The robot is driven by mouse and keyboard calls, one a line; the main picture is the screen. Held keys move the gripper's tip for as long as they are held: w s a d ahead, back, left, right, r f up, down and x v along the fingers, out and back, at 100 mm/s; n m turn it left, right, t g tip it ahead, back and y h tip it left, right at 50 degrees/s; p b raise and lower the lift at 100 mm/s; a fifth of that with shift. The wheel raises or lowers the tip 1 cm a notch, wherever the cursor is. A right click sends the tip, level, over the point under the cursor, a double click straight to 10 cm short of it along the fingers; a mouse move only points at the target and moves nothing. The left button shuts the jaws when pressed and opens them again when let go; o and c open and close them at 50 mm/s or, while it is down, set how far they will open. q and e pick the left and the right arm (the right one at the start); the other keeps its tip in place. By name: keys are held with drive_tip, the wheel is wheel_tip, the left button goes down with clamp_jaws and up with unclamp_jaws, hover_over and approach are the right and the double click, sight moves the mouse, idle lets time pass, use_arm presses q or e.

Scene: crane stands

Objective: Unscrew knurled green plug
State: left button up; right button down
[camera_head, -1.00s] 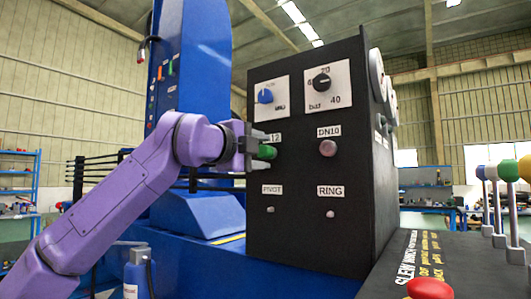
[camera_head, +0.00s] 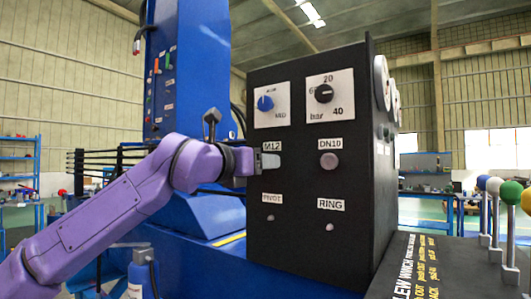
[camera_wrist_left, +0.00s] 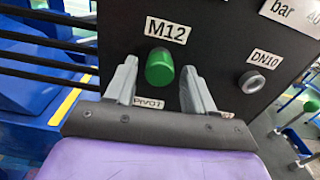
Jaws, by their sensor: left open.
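The green plug (camera_wrist_left: 159,67) sits in the black panel (camera_wrist_left: 215,60) under the M12 label, seen in the left wrist view. My left gripper (camera_wrist_left: 158,88) is open, with one grey finger to each side of the plug and a visible gap to it in that view. In the head view my left gripper (camera_head: 268,161) is at the panel just below the M12 label, and it hides the plug there. My right gripper is not in view.
A blue knob (camera_head: 265,103) and a black knob (camera_head: 323,93) are above. Levers with coloured balls (camera_head: 493,187) stand at the right. A blue column (camera_head: 190,70) rises behind my arm.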

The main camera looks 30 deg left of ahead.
use_arm(q)
drive_tip(key=m+p, duration=0.6)
drive_tip(key=m, duration=0.6)
drive_tip(key=shift+m+p, duration=0.35)
drive_tip(key=shift+m, duration=0.05)
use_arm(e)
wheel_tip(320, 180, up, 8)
use_arm(q)
drive_tip(key=shift+r, duration=0.1)
clamp_jaws()
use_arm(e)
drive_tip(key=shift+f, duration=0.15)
